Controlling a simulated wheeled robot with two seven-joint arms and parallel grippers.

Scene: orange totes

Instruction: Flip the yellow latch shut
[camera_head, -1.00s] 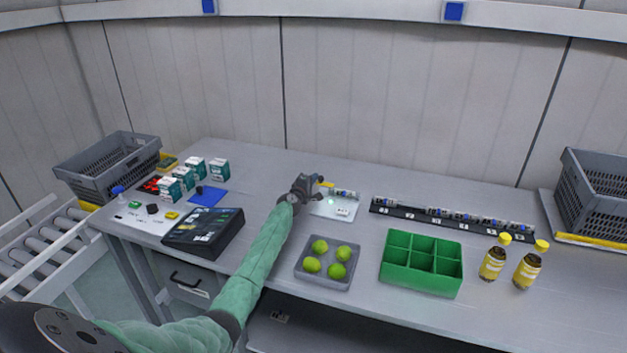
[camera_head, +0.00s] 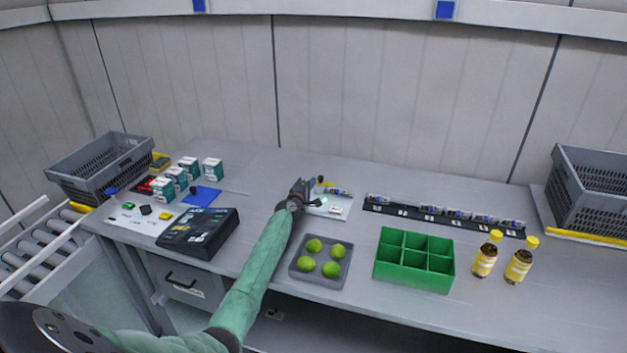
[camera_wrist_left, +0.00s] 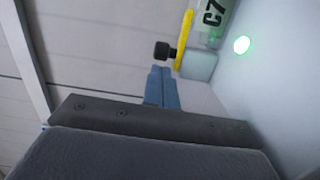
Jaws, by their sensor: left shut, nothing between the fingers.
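The yellow latch (camera_head: 330,187) is at the far edge of a small white plate (camera_head: 339,212), beside my left gripper. In the left wrist view, the yellow latch (camera_wrist_left: 184,38) is a narrow bar with a black knob (camera_wrist_left: 163,51) sticking out at its side. It lies against a clear part marked "C7" (camera_wrist_left: 212,14). My left gripper (camera_head: 312,189) is shut and empty. Its blue fingertips (camera_wrist_left: 161,76) are just below the knob in the wrist view; I cannot tell whether they touch. A green light (camera_wrist_left: 241,45) glows on the plate. My right gripper is out of view.
A dark rail with several parts (camera_head: 440,215) lies right of the plate. A grey tray of green fruit (camera_head: 320,282) and a green divided box (camera_head: 412,276) stand in front. A black case (camera_head: 198,233) is at left. Two yellow-capped bottles (camera_head: 485,260) stand at right.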

